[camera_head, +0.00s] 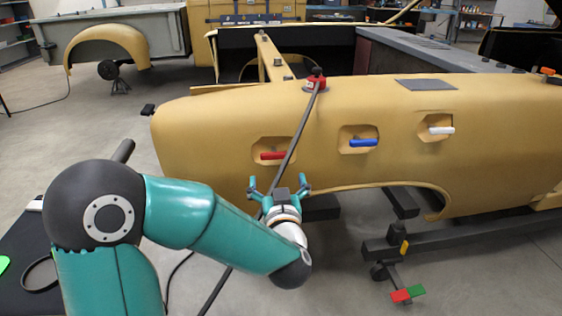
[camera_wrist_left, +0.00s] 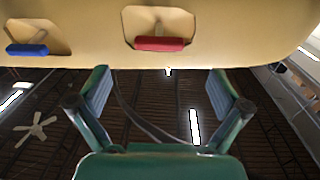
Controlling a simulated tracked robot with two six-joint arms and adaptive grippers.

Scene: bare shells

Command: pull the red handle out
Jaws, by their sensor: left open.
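The red handle (camera_head: 273,155) sits in a recess on the side of the yellow car body shell (camera_head: 210,140), left of the other handles. It also shows in the left wrist view (camera_wrist_left: 160,43), at the top middle. My left gripper (camera_head: 279,183) is open and empty, below the red handle and apart from it. In the left wrist view its two fingers (camera_wrist_left: 160,82) stand wide apart, with the handle beyond their tips and between them across the picture. My right gripper is not in view.
A blue handle (camera_head: 363,142) and a white handle (camera_head: 440,130) sit in recesses further right; the blue one is also in the left wrist view (camera_wrist_left: 27,50). A dark hose (camera_head: 297,135) hangs down over the shell just right of the red handle and passes behind my left gripper.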

